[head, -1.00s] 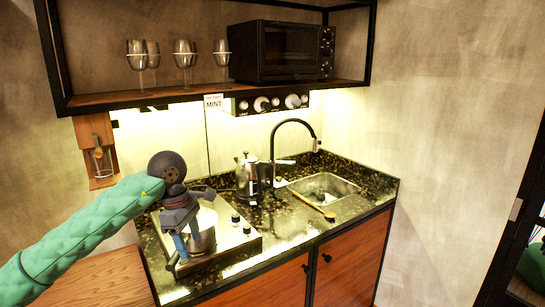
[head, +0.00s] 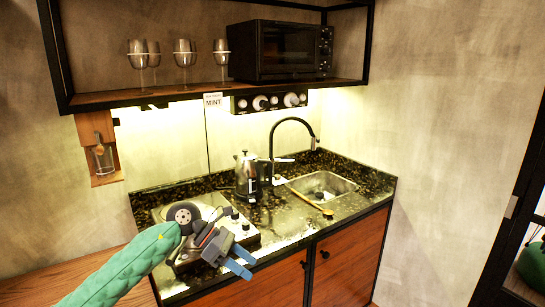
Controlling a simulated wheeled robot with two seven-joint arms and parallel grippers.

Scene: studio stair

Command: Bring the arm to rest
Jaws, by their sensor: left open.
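My left arm comes in from the lower left in a green quilted sleeve. My left gripper (head: 240,264) is open, its two blue-grey fingers pointing right and slightly down. The gripper and wrist hide part of the hot plate (head: 247,234). My right gripper is not in the head view.
A shelf above carries glasses (head: 183,54) and a black oven (head: 283,50).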

